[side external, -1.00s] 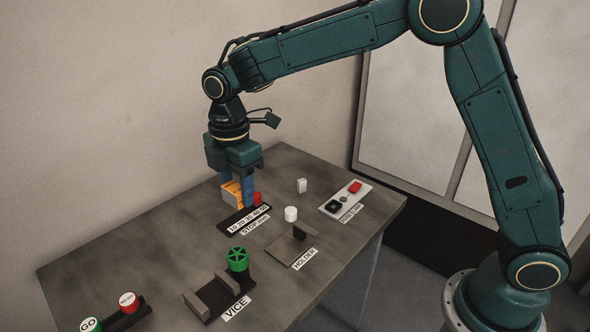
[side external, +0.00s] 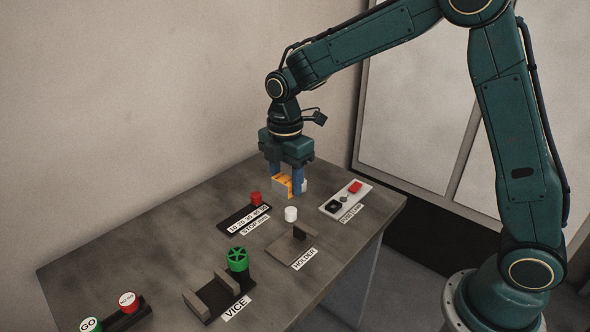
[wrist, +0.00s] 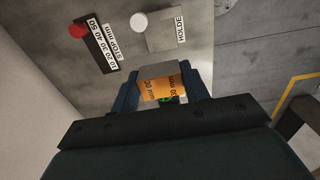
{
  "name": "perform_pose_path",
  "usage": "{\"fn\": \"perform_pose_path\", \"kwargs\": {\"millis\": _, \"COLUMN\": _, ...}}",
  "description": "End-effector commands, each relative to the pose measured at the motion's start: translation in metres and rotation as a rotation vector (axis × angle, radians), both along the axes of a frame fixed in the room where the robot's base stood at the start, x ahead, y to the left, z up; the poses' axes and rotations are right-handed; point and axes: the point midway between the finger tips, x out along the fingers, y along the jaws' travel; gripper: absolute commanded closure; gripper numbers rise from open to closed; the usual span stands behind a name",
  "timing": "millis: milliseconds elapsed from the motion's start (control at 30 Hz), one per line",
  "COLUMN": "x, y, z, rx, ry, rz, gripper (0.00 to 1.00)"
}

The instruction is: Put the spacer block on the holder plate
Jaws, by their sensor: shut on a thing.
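My gripper (side external: 284,182) is shut on the spacer block (side external: 281,187), which is grey with an orange label. The block is held between the blue fingers, apparently above the back part of the table. In the wrist view the block (wrist: 158,84) sits between the fingers and its orange label reads "30 mm". The holder plate (side external: 284,251) lies flat on the table in front of the block, with a dark upright piece on it and a "HOLDER" label beside it. The plate (wrist: 166,38) also shows in the wrist view, with nothing visible on it there.
A white knob (side external: 291,213) stands by the holder. A stop rail (side external: 236,217) with a red knob is to its left. A vice (side external: 213,296) with a green handwheel is at the front. A switch panel (side external: 346,198) is at the right.

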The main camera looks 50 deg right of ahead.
Motion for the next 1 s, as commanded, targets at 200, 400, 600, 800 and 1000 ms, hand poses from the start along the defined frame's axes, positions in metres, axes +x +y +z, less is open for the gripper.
{"fn": "perform_pose_path", "kwargs": {"millis": 200, "x": -0.001, "y": 0.000, "z": -0.042, "rx": -0.001, "ry": 0.005, "rz": 0.000, "gripper": 0.80}}
{"fn": "perform_pose_path", "kwargs": {"millis": 400, "x": -0.001, "y": 0.000, "z": -0.080, "rx": -0.001, "ry": 0.005, "rz": 0.000, "gripper": 0.80}}
{"fn": "perform_pose_path", "kwargs": {"millis": 600, "x": -0.001, "y": 0.000, "z": -0.114, "rx": 0.000, "ry": 0.003, "rz": 0.000, "gripper": 0.80}}
{"fn": "perform_pose_path", "kwargs": {"millis": 800, "x": 0.000, "y": 0.000, "z": -0.132, "rx": 0.000, "ry": 0.000, "rz": 0.000, "gripper": 0.80}}
{"fn": "perform_pose_path", "kwargs": {"millis": 1000, "x": 0.000, "y": 0.000, "z": -0.134, "rx": 0.000, "ry": -0.001, "rz": 0.000, "gripper": 0.80}}
